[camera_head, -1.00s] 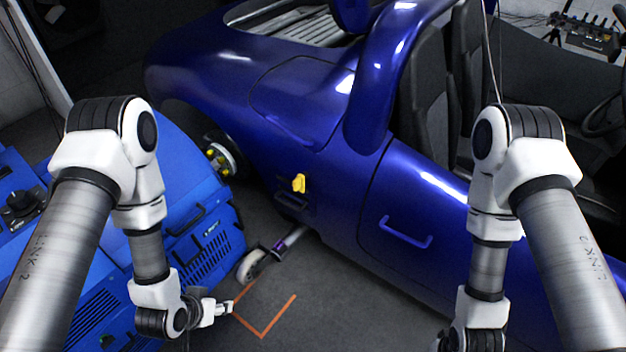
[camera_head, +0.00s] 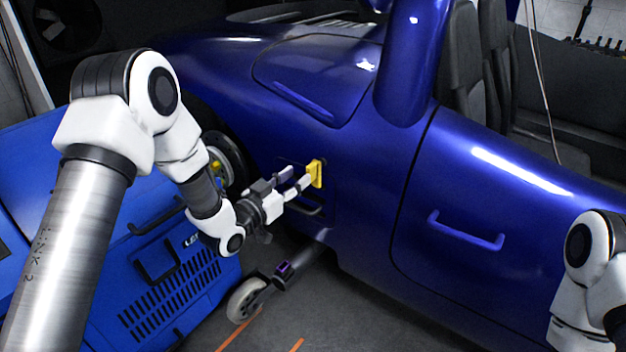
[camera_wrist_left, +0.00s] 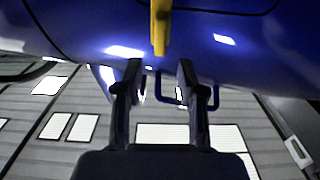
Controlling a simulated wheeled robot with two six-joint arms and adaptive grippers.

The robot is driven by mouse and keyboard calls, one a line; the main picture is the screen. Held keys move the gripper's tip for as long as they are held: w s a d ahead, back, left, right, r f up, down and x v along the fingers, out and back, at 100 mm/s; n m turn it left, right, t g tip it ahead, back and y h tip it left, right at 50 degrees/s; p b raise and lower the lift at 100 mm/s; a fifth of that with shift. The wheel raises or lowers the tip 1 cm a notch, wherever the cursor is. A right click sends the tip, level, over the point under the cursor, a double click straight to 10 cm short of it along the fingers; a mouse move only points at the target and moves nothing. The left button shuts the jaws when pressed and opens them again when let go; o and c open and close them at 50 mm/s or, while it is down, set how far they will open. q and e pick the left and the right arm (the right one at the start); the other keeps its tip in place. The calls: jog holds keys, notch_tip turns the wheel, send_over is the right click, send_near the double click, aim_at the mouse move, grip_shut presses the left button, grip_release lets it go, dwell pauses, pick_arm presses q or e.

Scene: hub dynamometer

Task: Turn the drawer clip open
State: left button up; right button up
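The yellow clip (camera_head: 316,173) sits on the side of the blue car body, above a dark handle (camera_head: 308,207) that looks like the drawer's. In the left wrist view the clip (camera_wrist_left: 160,27) hangs upright at the top centre. My left gripper (camera_head: 299,177) is open and reaches toward the clip from the left. In the left wrist view its two fingers (camera_wrist_left: 159,75) are apart, with the clip just beyond the tips and lined up with the gap. I cannot tell whether a finger touches it. My right gripper is out of view.
The blue car door (camera_head: 490,200) with its handle (camera_head: 465,232) is to the right. A blue cabinet (camera_head: 165,290) stands at the left below my left arm. A wheeled stand with a caster (camera_head: 246,298) is on the floor under the clip.

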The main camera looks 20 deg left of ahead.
aim_at(319, 168)
pick_arm(q)
jog(key=b+x, duration=0.1)
jog(key=x, duration=0.5)
jog(key=shift+w, duration=0.1)
grip_shut()
jog(key=m, duration=0.4)
jog(key=shift+d+p, duration=0.25)
jog(key=shift+p, duration=0.05)
jog(key=m, duration=0.5)
jog(key=shift+s+d+f, duration=0.2)
jog(key=m, duration=0.4)
jog(key=shift+d+f+m, duration=0.15)
jog(key=shift+f+m, duration=0.1)
jog(key=shift+m, duration=0.05)
jog(key=shift+f+m, duration=0.15)
jog(key=shift+m, duration=0.95)
jog(key=shift+f+m, duration=0.1)
jog(key=shift+m, duration=1)
